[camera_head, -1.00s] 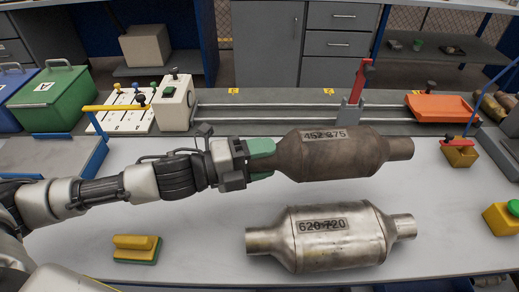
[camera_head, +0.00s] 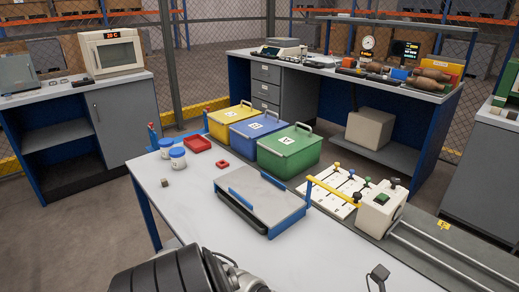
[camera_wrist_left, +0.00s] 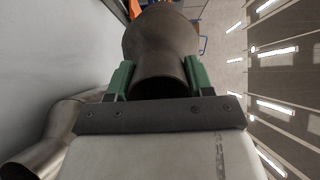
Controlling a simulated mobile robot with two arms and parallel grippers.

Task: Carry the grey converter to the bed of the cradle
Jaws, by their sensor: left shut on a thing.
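My left gripper (camera_wrist_left: 160,82) has its green jaws shut on the neck of a dark grey-brown converter (camera_wrist_left: 160,35), seen in the left wrist view. Its wider body extends beyond the jaws. A silver pipe-like end (camera_wrist_left: 40,145), seemingly of the other converter, shows at lower left there. In the head view, a low grey-topped stand with blue side rails (camera_head: 262,196), which looks like the cradle, sits on the white table, its bed bare. Only part of my left arm shows at the bottom edge; its gripper and the converter are outside that view.
Yellow (camera_head: 231,117), blue (camera_head: 258,130) and green (camera_head: 290,150) bins stand behind the stand. Two white-and-blue jars (camera_head: 177,158) and red trays (camera_head: 197,144) are to its left. A lever panel (camera_head: 345,190) and rails (camera_head: 440,250) lie to its right. The left table surface is mostly clear.

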